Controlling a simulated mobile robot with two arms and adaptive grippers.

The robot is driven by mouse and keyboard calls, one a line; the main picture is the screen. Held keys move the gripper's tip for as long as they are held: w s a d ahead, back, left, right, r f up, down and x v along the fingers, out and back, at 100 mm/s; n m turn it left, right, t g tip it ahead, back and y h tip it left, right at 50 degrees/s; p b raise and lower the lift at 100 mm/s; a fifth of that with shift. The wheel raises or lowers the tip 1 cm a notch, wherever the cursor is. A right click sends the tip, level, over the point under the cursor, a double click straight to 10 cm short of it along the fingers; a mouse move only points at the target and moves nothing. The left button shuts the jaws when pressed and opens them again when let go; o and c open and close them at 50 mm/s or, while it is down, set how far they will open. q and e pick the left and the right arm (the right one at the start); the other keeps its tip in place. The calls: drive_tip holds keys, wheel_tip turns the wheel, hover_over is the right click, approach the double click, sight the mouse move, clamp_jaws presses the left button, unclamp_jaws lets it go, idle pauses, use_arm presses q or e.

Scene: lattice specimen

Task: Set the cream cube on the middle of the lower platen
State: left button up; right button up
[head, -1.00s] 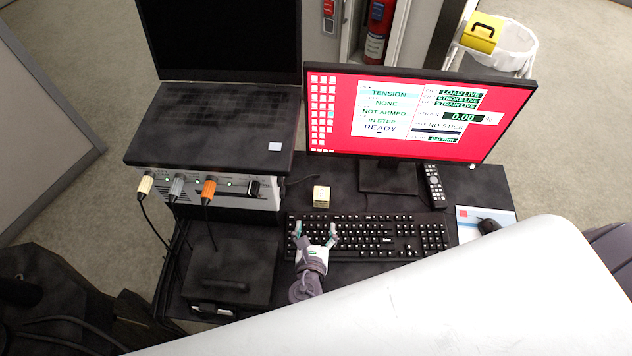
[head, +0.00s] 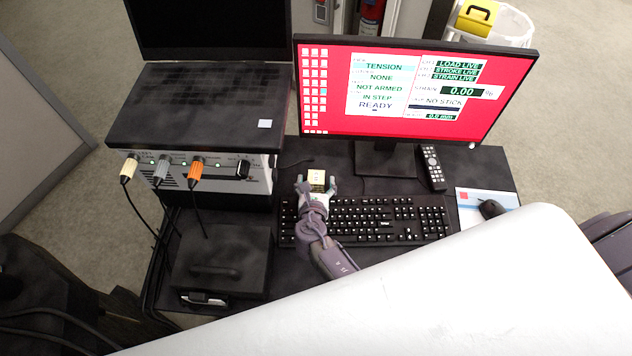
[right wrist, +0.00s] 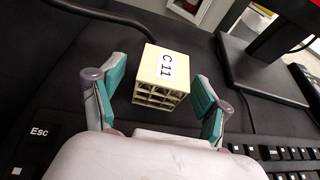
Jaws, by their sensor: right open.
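The cream cube (head: 317,179) sits on the black desk just behind the keyboard. In the right wrist view the cream cube (right wrist: 163,76) shows a lattice of openings on its front side and a white label reading "C11" on top. My right gripper (head: 317,186) is over the keyboard, reaching to the cube. Its fingers (right wrist: 160,95) are spread wide with teal pads, one on each side of the cube's near part, with gaps between pads and cube. My left gripper is not in view. The lower platen is not in view.
A black keyboard (head: 390,217) lies under my right arm. A monitor (head: 402,92) stands behind, with a remote (head: 432,167) by its foot. A laptop (head: 200,105) rests on a box with cables at left. A mouse (head: 491,208) lies at right.

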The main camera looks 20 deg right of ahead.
drive_tip(key=shift+s, duration=0.1)
drive_tip(key=c, duration=1.2)
drive_tip(key=shift+r, duration=0.1)
drive_tip(key=shift+r, duration=0.1)
